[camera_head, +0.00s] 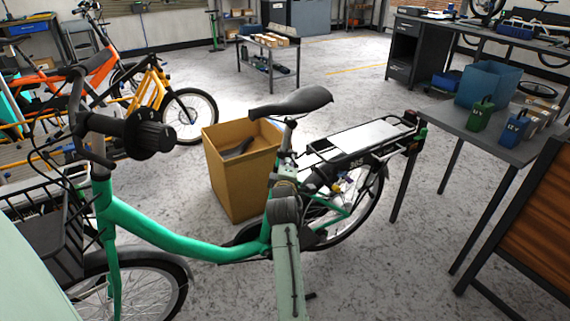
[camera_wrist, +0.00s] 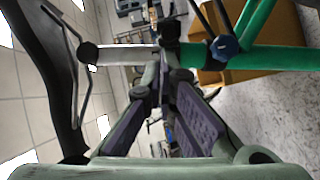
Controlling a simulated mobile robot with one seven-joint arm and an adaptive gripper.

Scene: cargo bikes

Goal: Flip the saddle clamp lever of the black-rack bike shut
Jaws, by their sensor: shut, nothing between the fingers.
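The green bike has a black saddle (camera_head: 290,103) on a silver seat post (camera_head: 288,133) and a black rear rack (camera_head: 355,155) bearing a pale plate. In the wrist view, turned sideways, the saddle (camera_wrist: 45,75) is at left and the post (camera_wrist: 122,55) runs right to a dark clamp area (camera_wrist: 185,55) by the green frame (camera_wrist: 262,25). A blue knob (camera_wrist: 222,46) sits beside the frame. My gripper (camera_wrist: 162,85) is shut and empty, its fingers pointing toward the clamp area. Contact cannot be told. The lever's position is unclear; my gripper partly hides that area.
A tan open box (camera_head: 240,170) stands behind the bike. Orange and yellow bikes (camera_head: 150,95) stand at left. The floor between box and back cart (camera_head: 268,55) is clear.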

